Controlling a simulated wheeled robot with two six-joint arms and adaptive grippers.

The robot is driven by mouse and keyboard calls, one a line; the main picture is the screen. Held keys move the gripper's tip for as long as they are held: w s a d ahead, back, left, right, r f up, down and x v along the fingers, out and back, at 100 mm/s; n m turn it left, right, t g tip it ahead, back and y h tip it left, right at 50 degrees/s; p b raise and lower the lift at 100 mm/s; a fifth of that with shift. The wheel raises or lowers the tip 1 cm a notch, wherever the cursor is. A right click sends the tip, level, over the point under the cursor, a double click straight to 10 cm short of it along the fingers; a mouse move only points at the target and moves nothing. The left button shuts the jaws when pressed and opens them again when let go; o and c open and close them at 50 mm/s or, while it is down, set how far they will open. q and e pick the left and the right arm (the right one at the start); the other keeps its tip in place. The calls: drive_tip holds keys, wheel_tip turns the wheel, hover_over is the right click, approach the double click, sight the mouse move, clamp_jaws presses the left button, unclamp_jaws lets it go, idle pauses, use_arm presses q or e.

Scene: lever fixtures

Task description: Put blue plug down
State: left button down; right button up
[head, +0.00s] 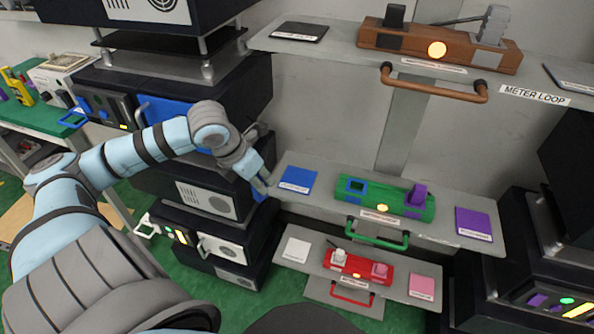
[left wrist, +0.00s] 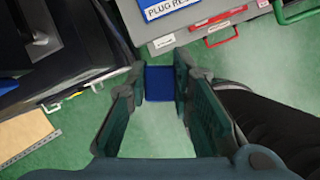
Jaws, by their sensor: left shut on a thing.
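My left gripper (head: 264,187) is at the left end of the middle shelf, just left of the blue pad (head: 298,179). In the left wrist view my left gripper (left wrist: 160,88) is shut on the blue plug (left wrist: 159,84), which shows as a dark blue block between the fingertips. The plug is hard to make out in the head view. The blue pad's labelled edge shows at the top of the left wrist view (left wrist: 165,8), apart from the plug. My right gripper is not in view.
The green fixture (head: 392,203) with a blue-framed socket and a purple plug stands right of the blue pad. A purple pad (head: 473,224) lies farther right. A lower shelf holds a red fixture (head: 357,267). Black equipment stands close at left.

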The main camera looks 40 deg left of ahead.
use_arm(q)
drive_tip(key=w+f, duration=0.1)
drive_tip(key=w, duration=0.3)
drive_tip(key=w+f+p, duration=0.1)
drive_tip(key=w, duration=0.3)
drive_tip(key=w+d+f, duration=0.1)
drive_tip(key=w, duration=0.4)
drive_tip(key=shift+p, duration=0.35)
drive_tip(key=shift+w+a+f, duration=0.1)
drive_tip(key=shift+w+f, duration=0.05)
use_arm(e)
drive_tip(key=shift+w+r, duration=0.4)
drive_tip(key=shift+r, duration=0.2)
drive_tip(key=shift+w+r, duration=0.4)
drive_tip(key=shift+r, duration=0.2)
use_arm(q)
drive_tip(key=shift+w, duration=0.1)
drive_tip(key=c, duration=1.4)
unclamp_jaws()
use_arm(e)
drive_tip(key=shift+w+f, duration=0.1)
